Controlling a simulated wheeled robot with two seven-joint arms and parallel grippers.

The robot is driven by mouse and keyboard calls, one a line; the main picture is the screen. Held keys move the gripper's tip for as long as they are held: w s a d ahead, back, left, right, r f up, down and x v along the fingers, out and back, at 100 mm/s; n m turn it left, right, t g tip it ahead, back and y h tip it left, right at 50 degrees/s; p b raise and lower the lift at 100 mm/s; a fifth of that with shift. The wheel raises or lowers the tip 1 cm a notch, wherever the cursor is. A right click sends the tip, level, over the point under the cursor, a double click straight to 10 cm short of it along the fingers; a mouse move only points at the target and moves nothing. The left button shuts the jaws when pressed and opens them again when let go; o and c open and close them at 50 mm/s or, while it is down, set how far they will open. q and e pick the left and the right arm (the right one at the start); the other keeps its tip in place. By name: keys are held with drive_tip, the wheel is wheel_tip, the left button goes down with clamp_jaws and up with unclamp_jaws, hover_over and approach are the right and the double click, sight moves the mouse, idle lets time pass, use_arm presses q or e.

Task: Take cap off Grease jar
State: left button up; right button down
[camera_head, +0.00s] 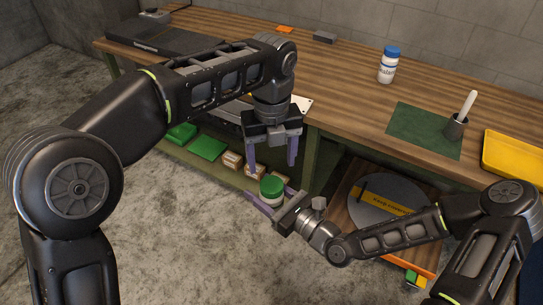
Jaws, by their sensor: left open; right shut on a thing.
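The grease jar (271,198) is a small white jar with a green cap (270,186) on top. It is held upright in front of the workbench, low in the middle of the head view. My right gripper (272,196) comes in from the lower right and is shut on the jar, its purple fingers around the jar's sides. The cap is on the jar. My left gripper (271,165) points down just above the cap. Its two purple fingers are spread apart with nothing between them.
A wooden workbench (345,85) runs behind. On it are a blue-capped white bottle (387,68), a green mat (415,130), a grey cup with a brush (457,123) and a yellow tray (515,155). Green boxes (207,147) and small cartons sit on the lower shelf. A cart with a round plate (365,205) stands right.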

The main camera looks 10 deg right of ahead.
sight(272, 184)
use_arm(q)
wheel_tip(272, 184, down, 8)
drive_tip(key=shift+r, duration=0.15)
idle(0.3)
